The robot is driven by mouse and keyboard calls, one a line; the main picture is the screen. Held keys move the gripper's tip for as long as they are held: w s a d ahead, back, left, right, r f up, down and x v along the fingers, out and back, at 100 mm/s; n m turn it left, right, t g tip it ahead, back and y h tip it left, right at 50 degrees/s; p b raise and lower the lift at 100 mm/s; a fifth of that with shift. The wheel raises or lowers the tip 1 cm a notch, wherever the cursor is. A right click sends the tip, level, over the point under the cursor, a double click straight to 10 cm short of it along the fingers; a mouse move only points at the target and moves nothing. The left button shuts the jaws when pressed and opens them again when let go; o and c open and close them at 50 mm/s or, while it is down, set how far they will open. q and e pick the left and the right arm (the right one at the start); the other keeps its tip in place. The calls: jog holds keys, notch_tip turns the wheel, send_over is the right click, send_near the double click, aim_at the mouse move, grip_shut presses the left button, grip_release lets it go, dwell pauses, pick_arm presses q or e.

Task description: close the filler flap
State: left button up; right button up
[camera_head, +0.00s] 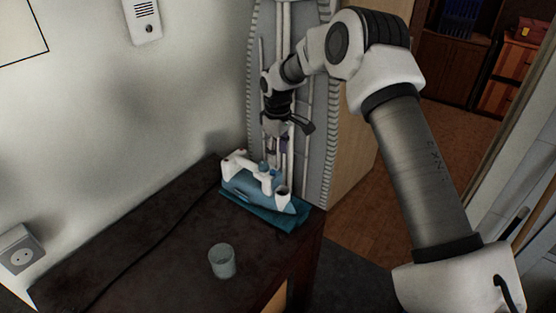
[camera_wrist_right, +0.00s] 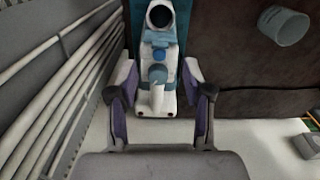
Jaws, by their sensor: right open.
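A blue and white steam iron (camera_head: 252,184) lies on a teal base (camera_head: 262,213) near the far right corner of the dark table. A dark round filler opening (camera_head: 283,190) shows at its front end, and it also shows in the right wrist view as an opening (camera_wrist_right: 159,15) with a pale rim. The flap is hard to make out; the opening looks uncovered. My right gripper (camera_head: 287,137) is above and behind the iron, pointing down. In the right wrist view its fingers (camera_wrist_right: 163,100) are open, apart on either side of the white handle end, with nothing held. My left gripper is not in view.
A clear glass (camera_head: 222,262) stands on the table (camera_head: 150,240) in front of the iron. An ironing board (camera_head: 319,120) stands upright behind the table, close to my right gripper.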

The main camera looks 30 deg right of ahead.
aim_at(278, 179)
notch_tip(278, 179, down, 6)
jog(key=shift+f+p, duration=0.15)
jog(key=shift+p, duration=0.25)
grip_shut()
